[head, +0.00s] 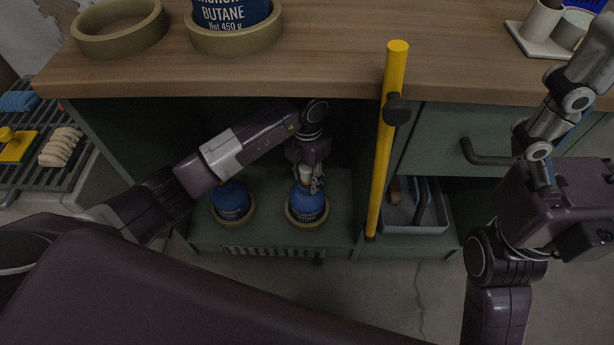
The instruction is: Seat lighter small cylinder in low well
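Two small blue cylinders stand in the low bay of the green cabinet. The left cylinder (231,204) is in a tan ring well (217,220), its top partly hidden by my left arm. The right cylinder (307,207) is upright in another ring well (292,219). Looks alone do not tell which is lighter. My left gripper (309,184) reaches down over the right cylinder, fingers at its pale neck; whether they grip it is too small and dark to tell.
A yellow upright bar (385,140) stands right of the bay. The wooden counter (320,60) overhangs it, with a large butane cylinder (232,12) and an empty ring (120,28). A grey bin (415,208) sits right of the bar, below a drawer handle (485,155).

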